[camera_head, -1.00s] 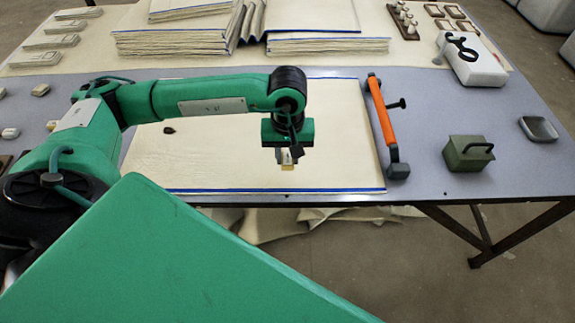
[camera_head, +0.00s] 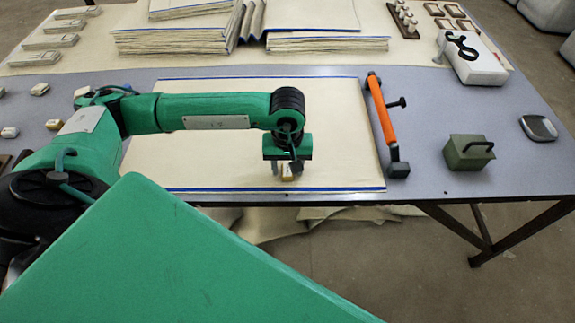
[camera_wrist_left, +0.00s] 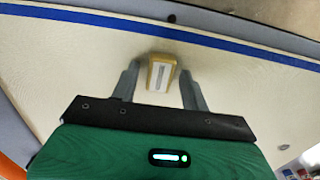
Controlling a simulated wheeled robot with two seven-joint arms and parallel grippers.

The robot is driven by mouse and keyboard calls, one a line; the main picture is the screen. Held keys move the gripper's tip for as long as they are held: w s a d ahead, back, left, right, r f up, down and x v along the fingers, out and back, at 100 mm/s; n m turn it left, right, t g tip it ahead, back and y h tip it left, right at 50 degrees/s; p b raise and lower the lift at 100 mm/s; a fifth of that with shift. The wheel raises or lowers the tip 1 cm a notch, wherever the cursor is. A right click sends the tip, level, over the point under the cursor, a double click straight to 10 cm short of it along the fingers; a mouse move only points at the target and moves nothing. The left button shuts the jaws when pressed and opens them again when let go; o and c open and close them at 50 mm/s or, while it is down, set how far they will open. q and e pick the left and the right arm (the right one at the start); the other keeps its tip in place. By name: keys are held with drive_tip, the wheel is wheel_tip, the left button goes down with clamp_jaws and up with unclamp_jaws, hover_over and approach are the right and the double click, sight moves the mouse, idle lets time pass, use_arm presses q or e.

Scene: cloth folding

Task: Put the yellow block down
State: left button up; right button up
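The yellow block (camera_head: 287,172), with a pale, grooved top, rests on the cream cloth (camera_head: 215,165) near its front blue edge. In the left wrist view the block (camera_wrist_left: 161,73) sits between the fingertips of my left gripper (camera_wrist_left: 160,75), with a gap on each side. My left gripper (camera_head: 286,170) points down over the block in the head view and is open around it. The cloth lies flat, with blue stripes along its front and back edges; my arm hides part of it. My right gripper is not in view.
An orange-handled tool (camera_head: 382,117) lies along the cloth's right edge. A green box (camera_head: 468,153) and a small dark dish (camera_head: 538,128) stand further right. Folded cloth stacks (camera_head: 175,35) fill the back. The table's front edge is close to the block.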

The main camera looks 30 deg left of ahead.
sight(288, 169)
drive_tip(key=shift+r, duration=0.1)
use_arm(q)
drive_tip(key=shift+r, duration=0.2)
wheel_tip(288, 169, up, 3)
drive_tip(key=shift+r, duration=0.1)
wheel_tip(288, 169, up, 9)
idle(0.4)
drive_tip(key=shift+f, duration=0.2)
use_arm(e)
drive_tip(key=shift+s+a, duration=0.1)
